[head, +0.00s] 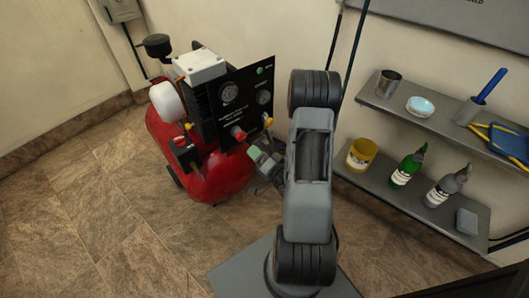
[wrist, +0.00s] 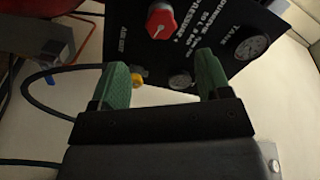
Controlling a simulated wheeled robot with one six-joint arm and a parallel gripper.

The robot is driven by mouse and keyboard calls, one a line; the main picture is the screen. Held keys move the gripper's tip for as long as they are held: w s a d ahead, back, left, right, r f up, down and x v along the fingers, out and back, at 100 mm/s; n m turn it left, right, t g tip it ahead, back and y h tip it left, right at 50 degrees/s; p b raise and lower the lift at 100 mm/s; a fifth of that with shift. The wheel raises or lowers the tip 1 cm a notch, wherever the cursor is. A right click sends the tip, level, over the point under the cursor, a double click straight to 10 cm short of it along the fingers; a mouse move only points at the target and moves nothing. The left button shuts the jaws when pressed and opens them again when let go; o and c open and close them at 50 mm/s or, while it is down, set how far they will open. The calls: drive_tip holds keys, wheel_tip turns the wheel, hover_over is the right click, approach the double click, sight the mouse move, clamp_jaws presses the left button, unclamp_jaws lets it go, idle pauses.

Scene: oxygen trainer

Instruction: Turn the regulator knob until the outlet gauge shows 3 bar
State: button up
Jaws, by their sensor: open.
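The red regulator knob (head: 237,132) sits low on the black panel (head: 205,125) of the compressor. In the wrist view the knob (wrist: 161,20) is at the top, beyond the fingertips and apart from them. A smaller gauge (head: 263,97), which seems to be the outlet gauge, is at the panel's right; it shows in the wrist view (wrist: 180,80) between the fingers. A larger gauge (head: 229,92) lies left of it; the wrist view shows it by the word TANK (wrist: 250,42). Neither reading is legible. My gripper (head: 258,153) is open and empty, with green fingers (wrist: 163,78), below the panel.
A yellow fitting (head: 267,121) is right of the knob, near my gripper. The red tank (head: 218,175) stands below the panel. A dark hose (wrist: 38,85) curves at left in the wrist view. Shelves (head: 440,122) with bottles and cans are on the right wall. Floor at left is clear.

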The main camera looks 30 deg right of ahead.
drive_tip(key=shift+s+d+p, duration=0.2)
drive_tip(key=shift+s+p, duration=0.75)
drive_tip(key=shift+s, duration=0.65)
